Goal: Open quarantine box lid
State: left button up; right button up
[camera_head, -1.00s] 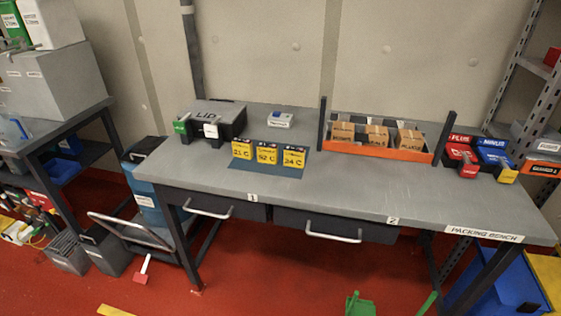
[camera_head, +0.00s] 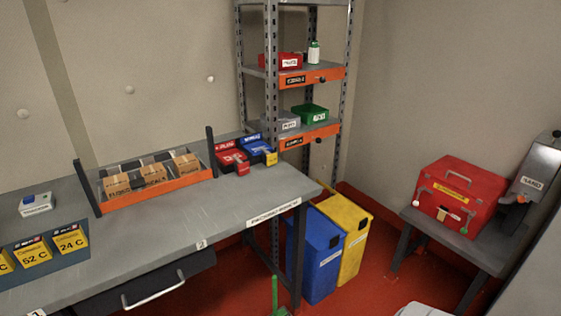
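A red box (camera_head: 459,196) with a yellow label sits on a small grey table (camera_head: 477,253) at the right. Its lid looks shut, and small latches or knobs show on its front. The label is too small to read, so I cannot confirm that this is the quarantine box. Neither of my grippers is in view.
A grey packing bench (camera_head: 232,206) fills the left, with an orange-fronted tray (camera_head: 157,196) of cartons. A blue bin (camera_head: 315,259) and a yellow bin (camera_head: 352,236) stand between bench and small table. A grey shelf rack (camera_head: 276,118) is behind.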

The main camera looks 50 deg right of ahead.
aim_at(485, 186)
jog(key=z, duration=2.6)
jog(key=i, duration=2.1)
jog(key=z, duration=0.9)
